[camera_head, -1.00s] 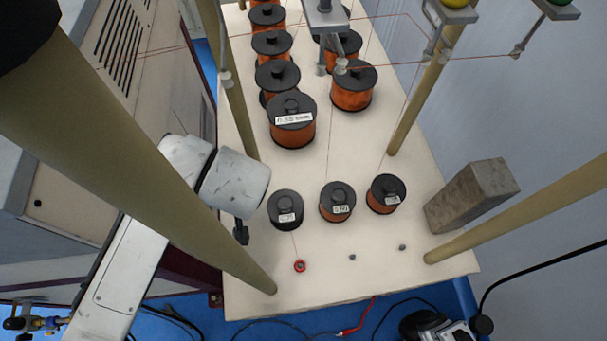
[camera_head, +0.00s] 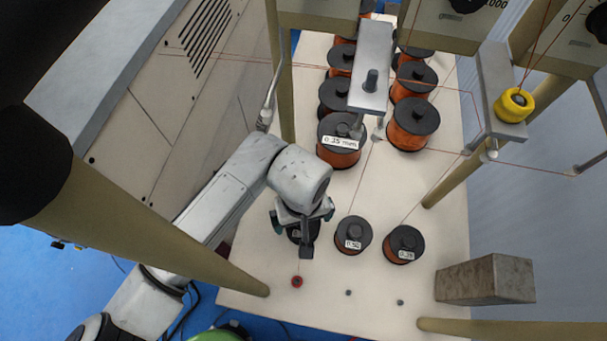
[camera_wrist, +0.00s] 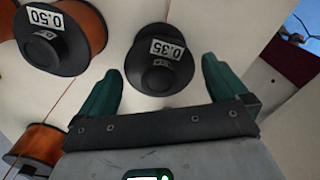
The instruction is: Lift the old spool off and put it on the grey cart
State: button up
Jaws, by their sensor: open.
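The small spool at the front left of the cream table, a black-flanged spool labelled 0.35 in the wrist view (camera_wrist: 155,70), is mostly hidden under my gripper in the head view (camera_head: 294,236). My gripper (camera_head: 302,222) is open above it, pointing down. In the wrist view, the two green fingers (camera_wrist: 161,68) stand on either side of the spool's near part, with gaps. I cannot tell whether the fingers have reached its height. The neighbouring small spool labelled 0.50 (camera_head: 353,236) stands to the right, also in the wrist view (camera_wrist: 52,40). I cannot identify the grey cart in view.
Another small spool (camera_head: 404,244) stands further right. Larger copper spools (camera_head: 340,143) stand in rows behind. A red ring (camera_head: 297,282) lies in front on the table (camera_head: 330,300). A grey block (camera_head: 485,280) is at right. Tan posts (camera_head: 180,245) and overhead brackets (camera_head: 371,65) surround the table.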

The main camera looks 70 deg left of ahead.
notch_tip(320, 180, down, 4)
jog(key=shift+a+f, duration=0.1)
jog(key=shift+f, duration=0.05)
jog(key=c, duration=0.9)
notch_tip(320, 180, up, 7)
jog(key=s+a+b, duration=0.2)
jog(key=s+a, duration=0.2)
jog(key=s, duration=0.4)
jog(key=s+a+b, duration=0.2)
jog(key=s+a, duration=0.2)
jog(key=s, duration=0.4)
jog(key=shift+a, duration=0.15)
